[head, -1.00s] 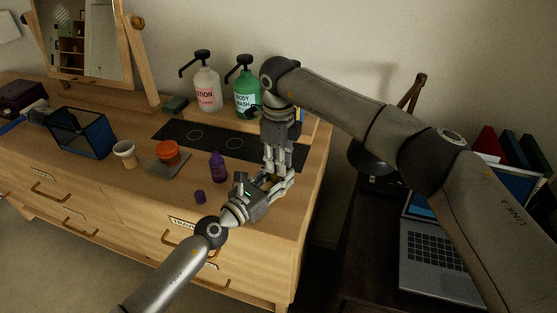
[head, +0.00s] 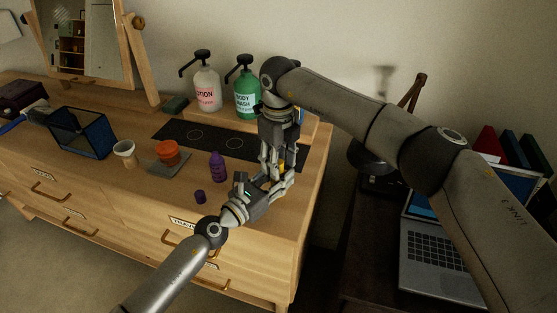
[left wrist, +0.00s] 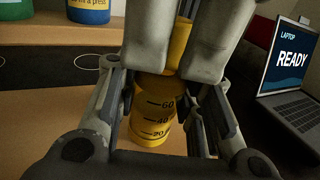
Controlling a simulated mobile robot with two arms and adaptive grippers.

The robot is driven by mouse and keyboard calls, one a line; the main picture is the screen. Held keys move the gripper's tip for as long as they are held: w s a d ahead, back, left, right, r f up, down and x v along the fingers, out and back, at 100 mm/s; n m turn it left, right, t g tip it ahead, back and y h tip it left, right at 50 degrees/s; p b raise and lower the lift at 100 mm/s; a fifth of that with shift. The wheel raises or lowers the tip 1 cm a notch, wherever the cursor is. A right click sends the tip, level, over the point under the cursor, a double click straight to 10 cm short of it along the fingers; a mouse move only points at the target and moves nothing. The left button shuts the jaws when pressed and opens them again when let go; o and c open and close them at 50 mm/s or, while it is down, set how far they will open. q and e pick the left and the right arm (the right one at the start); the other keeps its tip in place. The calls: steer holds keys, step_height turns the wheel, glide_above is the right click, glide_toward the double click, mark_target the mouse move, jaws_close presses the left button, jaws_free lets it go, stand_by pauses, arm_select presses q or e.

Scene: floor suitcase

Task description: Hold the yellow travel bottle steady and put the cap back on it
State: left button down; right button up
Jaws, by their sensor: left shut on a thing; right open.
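The yellow travel bottle (left wrist: 152,128), marked with dark scale lines, stands upright on the dresser top in the left wrist view. My left gripper (head: 279,183) is shut around its body. My right gripper (head: 274,172) points down over the bottle, fingers open on either side of a yellow upper part (left wrist: 181,45). I cannot tell where this part divides into cap and neck, or whether the cap is fully seated. In the head view only a sliver of yellow shows between the grippers. No separate yellow cap is visible on the dresser.
A purple bottle (head: 217,167) and a small purple cap (head: 200,197) stand left of the grippers. An orange jar (head: 167,152) sits on a grey pad. Lotion (head: 207,90) and body wash (head: 247,100) pumps stand behind. The dresser's right edge is close.

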steer(key=shift+r, duration=2.25)
step_height(320, 180, up, 4)
steer(key=n, duration=0.4)
steer(key=shift+f+n, duration=0.25)
steer(key=shift+n, duration=0.05)
steer(key=shift+f, duration=4)
